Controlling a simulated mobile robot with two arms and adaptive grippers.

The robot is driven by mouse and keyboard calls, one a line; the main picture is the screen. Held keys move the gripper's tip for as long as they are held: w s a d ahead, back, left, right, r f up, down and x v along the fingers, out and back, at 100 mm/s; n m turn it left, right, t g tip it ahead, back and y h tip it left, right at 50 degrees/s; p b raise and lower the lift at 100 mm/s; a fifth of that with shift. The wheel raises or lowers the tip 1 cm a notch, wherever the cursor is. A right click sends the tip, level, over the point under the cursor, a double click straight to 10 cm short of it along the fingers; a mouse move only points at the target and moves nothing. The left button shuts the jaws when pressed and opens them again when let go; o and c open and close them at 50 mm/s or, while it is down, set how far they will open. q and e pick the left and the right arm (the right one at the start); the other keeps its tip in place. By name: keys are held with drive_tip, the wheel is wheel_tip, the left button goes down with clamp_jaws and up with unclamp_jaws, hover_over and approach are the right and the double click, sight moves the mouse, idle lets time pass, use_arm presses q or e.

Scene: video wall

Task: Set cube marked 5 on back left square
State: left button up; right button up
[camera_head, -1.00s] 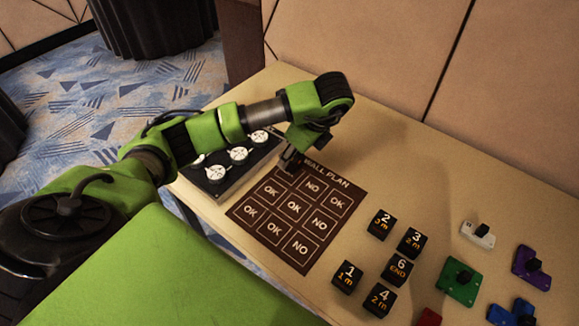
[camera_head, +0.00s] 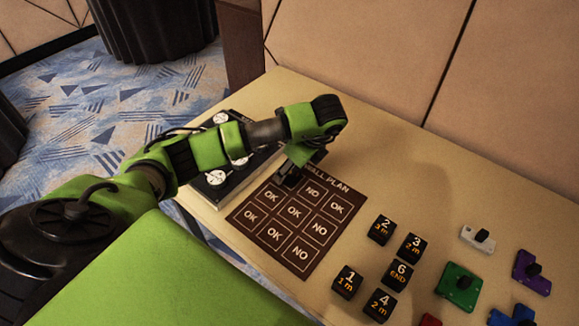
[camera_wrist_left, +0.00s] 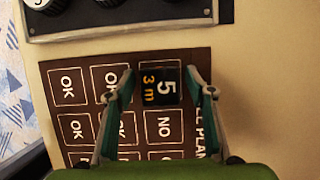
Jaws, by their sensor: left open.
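The black cube marked 5 (camera_wrist_left: 164,86), with "3 m" in orange, sits over a corner square of the brown wall plan board (camera_wrist_left: 207,118), at its title end, on the side near the dial box. A NO square lies beside it. My left gripper (camera_wrist_left: 160,74) is open, with one finger on each side of the cube and a gap to both. In the head view my left gripper (camera_head: 291,178) is low over that corner of the board (camera_head: 270,237), and the cube is not clearly told from the dark fingers. My right gripper is not in view.
A black box with white dials (camera_head: 217,178) stands beside the board, partly behind my arm. Several numbered cubes (camera_head: 381,229) stand right of the board. Coloured pieces, such as a green one (camera_head: 459,287), lie farther right. The table behind the board is clear.

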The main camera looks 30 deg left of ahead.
use_arm(q)
drive_tip(key=shift+r, duration=0.15)
drive_tip(key=shift+d+r, duration=0.2)
drive_tip(key=shift+r, duration=0.1)
drive_tip(key=p+v, duration=0.2)
drive_tip(key=v, duration=0.9)
drive_tip(key=shift+p, duration=0.3)
